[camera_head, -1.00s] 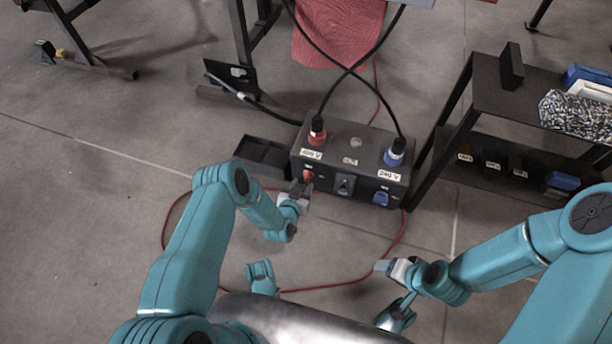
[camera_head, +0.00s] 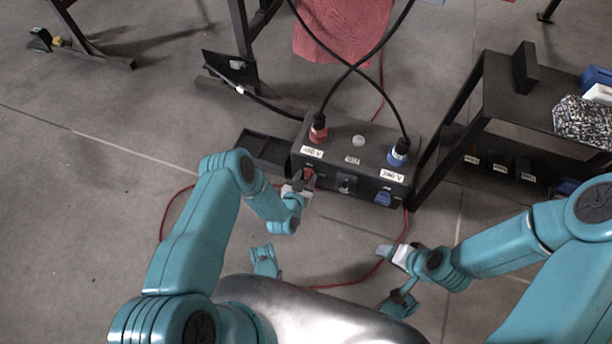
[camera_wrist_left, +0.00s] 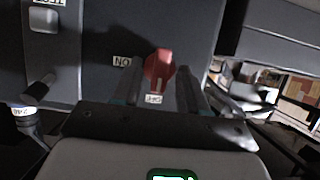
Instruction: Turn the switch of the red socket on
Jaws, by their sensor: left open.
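The black power box (camera_head: 352,158) stands on the floor with a red socket (camera_head: 318,134) and a blue socket (camera_head: 397,157) on top, each with a plug and cable in it. The red switch (camera_head: 309,173) is on the front face below the red socket. My left gripper (camera_head: 303,183) is open right at this switch. In the left wrist view the red switch knob (camera_wrist_left: 158,68) stands between the two dark fingers of my left gripper (camera_wrist_left: 160,77); contact cannot be told. My right gripper (camera_head: 387,251) is low in front of the box, away from it; its opening is unclear.
A blue switch (camera_head: 383,198) is at the right of the box front. A black open tray (camera_head: 262,149) adjoins the box on the left. A black shelf (camera_head: 505,92) stands close on the right. A red cable (camera_head: 350,282) lies on the floor in front.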

